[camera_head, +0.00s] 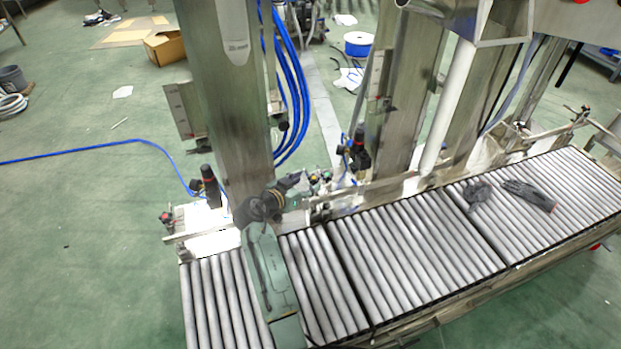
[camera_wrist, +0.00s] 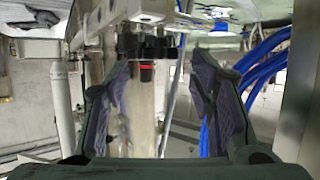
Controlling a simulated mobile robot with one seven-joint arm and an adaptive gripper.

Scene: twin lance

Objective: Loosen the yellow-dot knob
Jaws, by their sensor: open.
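My gripper (camera_head: 296,182) reaches across the rollers to the fittings on the conveyor's far side. In the wrist view my gripper (camera_wrist: 160,92) is open, its two fingers apart with nothing held between them. Beyond the fingers, in the gap, are several black knob-like parts (camera_wrist: 127,45) in a row and a black cylinder with a red ring (camera_wrist: 147,70). They appear apart from the fingers. In the head view a black regulator (camera_head: 209,184) stands left of my gripper and another (camera_head: 358,152) stands to its right. I cannot make out a yellow dot on any knob.
The roller conveyor (camera_head: 410,255) runs along the front, with dark gloves (camera_head: 528,194) on its right part. Steel columns (camera_head: 225,110) rise behind my gripper. Blue hoses (camera_head: 292,85) hang beside the left column. Green floor lies open at left.

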